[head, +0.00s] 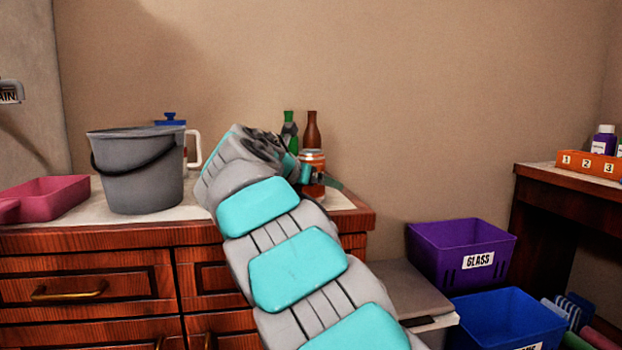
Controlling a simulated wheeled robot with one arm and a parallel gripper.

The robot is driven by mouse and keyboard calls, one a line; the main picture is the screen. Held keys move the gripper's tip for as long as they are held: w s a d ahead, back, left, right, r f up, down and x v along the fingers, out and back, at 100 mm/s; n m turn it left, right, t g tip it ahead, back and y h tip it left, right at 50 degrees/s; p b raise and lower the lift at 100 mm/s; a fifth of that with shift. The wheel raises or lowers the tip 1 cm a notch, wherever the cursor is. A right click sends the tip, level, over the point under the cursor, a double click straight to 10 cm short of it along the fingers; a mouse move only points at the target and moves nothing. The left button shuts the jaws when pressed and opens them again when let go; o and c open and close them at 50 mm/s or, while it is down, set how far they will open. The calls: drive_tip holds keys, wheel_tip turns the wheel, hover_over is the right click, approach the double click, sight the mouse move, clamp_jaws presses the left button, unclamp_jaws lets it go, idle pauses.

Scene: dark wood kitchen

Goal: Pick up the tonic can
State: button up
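An orange can (314,158) with a pale metal top stands upright at the right end of the wooden counter. Its label is too small to read, so I cannot confirm that it is the tonic can. My gripper (319,179) is at the can, with teal and dark finger parts in front of it and beside it. My arm and the fingers hide much of the can's lower part. I cannot tell whether the fingers touch the can or stand apart from it.
A green bottle (289,131) and a brown bottle (311,130) stand close behind the can. A grey bucket (140,175), a pink dustpan (50,196) and a partly hidden white-handled jug (194,150) are left. A purple bin (440,255) and a blue bin (500,320) stand lower right.

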drive_tip(key=c, duration=1.4)
drive_tip(key=shift+r, duration=0.15)
